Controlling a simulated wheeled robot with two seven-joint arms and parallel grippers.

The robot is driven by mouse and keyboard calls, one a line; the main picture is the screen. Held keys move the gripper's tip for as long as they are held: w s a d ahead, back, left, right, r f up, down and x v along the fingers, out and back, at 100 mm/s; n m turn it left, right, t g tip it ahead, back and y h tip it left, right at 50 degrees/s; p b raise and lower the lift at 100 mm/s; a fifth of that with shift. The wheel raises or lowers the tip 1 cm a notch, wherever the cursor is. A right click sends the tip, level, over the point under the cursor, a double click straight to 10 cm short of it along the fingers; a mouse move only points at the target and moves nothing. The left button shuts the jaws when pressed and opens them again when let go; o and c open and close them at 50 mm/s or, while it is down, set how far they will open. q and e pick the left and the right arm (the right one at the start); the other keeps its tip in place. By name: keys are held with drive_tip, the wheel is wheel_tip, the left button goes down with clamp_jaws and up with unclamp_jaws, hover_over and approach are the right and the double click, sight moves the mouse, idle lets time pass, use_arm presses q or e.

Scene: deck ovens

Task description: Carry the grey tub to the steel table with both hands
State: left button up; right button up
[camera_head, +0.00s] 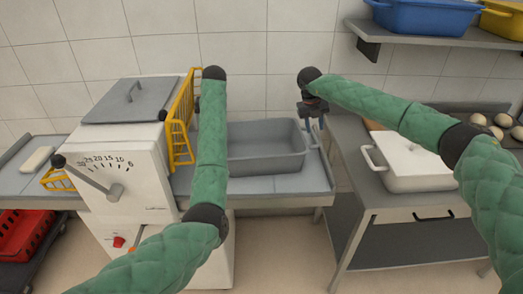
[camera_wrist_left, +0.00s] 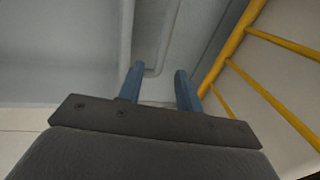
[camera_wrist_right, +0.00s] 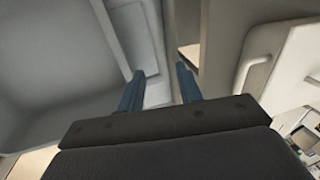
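The grey tub (camera_head: 268,165) sits on the flat wing to the right of the white machine. My left arm crosses in front of its left end and hides the left gripper in the head view. In the left wrist view the left gripper (camera_wrist_left: 159,78) has its blue fingers apart, close to the tub's grey wall (camera_wrist_left: 75,50). My right gripper (camera_head: 312,112) is at the tub's right end. In the right wrist view its fingers (camera_wrist_right: 157,82) are apart by the tub's rim; contact is unclear. The steel table (camera_head: 385,208) stands at the right.
A white lidded container (camera_head: 410,165) and a tray of round dough pieces (camera_head: 498,125) take up much of the steel table. A yellow guard (camera_head: 180,125) stands close to the tub's left end. A shelf (camera_head: 450,42) with blue and yellow crates hangs above.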

sight(316, 139)
use_arm(q)
drive_tip(key=shift+f, duration=0.15)
use_arm(e)
drive_tip(key=shift+f, duration=0.15)
